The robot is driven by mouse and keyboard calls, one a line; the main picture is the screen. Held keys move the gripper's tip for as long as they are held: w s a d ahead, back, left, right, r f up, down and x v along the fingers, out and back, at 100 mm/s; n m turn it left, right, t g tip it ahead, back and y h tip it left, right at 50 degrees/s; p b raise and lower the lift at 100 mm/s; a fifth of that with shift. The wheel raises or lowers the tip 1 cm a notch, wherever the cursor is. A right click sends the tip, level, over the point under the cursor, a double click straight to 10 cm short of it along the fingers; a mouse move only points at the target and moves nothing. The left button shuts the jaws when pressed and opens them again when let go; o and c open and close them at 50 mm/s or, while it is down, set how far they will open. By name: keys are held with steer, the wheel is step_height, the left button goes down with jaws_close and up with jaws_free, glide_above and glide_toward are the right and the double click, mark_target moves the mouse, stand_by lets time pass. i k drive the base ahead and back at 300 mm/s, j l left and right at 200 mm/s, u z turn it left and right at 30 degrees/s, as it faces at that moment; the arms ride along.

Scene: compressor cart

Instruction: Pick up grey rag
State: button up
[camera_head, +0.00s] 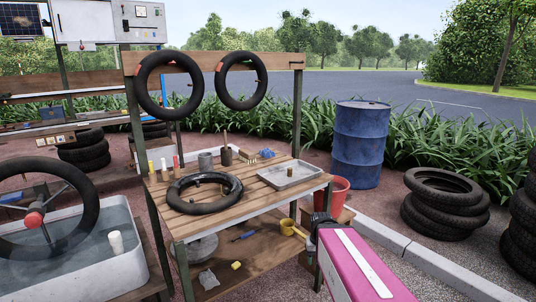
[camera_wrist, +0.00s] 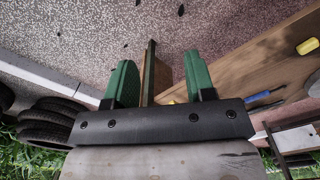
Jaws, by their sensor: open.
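A crumpled light grey cloth (camera_head: 208,279), which looks like the grey rag, lies on the workbench's lower shelf (camera_head: 262,255), near its front left corner. It does not show in the wrist view. My gripper (camera_wrist: 157,78) is open in the wrist view, with two green fingers apart and nothing held between them. A thin post and a wooden edge show beyond the gap between the fingers. The wrist view also shows the wooden shelf (camera_wrist: 235,62) on the right. In the head view I cannot make out the fingers clearly.
The shelf also holds a yellow sponge (camera_head: 236,265), a blue screwdriver (camera_head: 245,236) and a yellow mug (camera_head: 287,228). The slatted bench top (camera_head: 245,200) hangs over it, on metal legs. A red bucket (camera_head: 330,195) stands to the right. A water tub (camera_head: 125,265) stands left.

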mark_target(208, 279)
steer(key=u, duration=1.3)
